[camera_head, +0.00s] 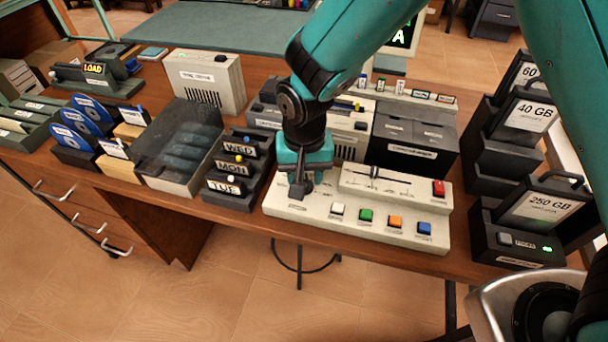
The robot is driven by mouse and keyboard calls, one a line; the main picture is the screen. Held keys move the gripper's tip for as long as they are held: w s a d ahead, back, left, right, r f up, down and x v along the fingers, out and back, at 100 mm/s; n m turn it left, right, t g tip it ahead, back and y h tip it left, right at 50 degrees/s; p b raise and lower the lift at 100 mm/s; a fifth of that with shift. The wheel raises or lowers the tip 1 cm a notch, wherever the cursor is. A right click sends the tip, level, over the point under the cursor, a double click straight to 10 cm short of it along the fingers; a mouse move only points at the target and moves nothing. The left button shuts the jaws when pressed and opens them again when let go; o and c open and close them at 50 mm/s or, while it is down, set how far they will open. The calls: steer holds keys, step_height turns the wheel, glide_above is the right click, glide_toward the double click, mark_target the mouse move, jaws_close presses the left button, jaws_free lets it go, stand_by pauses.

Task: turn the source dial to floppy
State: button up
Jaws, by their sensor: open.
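The beige control panel (300,217) lies along the front of the desk. My gripper (300,185) points down over its left end, with the jaws open. I cannot make out the source dial; the gripper covers the left part of the panel where a dial may sit. Whether the fingers touch anything there cannot be told. Any floppy marking is hidden or too small to read.
White, green, orange and blue buttons (365,215) line the panel's front, with a slider (375,173) and a red switch (438,188) behind. Dark drive docks (515,240) stand right.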

steer(key=shift+f, duration=0.6)
jaws_close()
steer(key=shift+n, duration=0.3)
steer(key=n, duration=0.3)
steer(key=shift+p, duration=0.35)
steer(key=shift+n, duration=2)
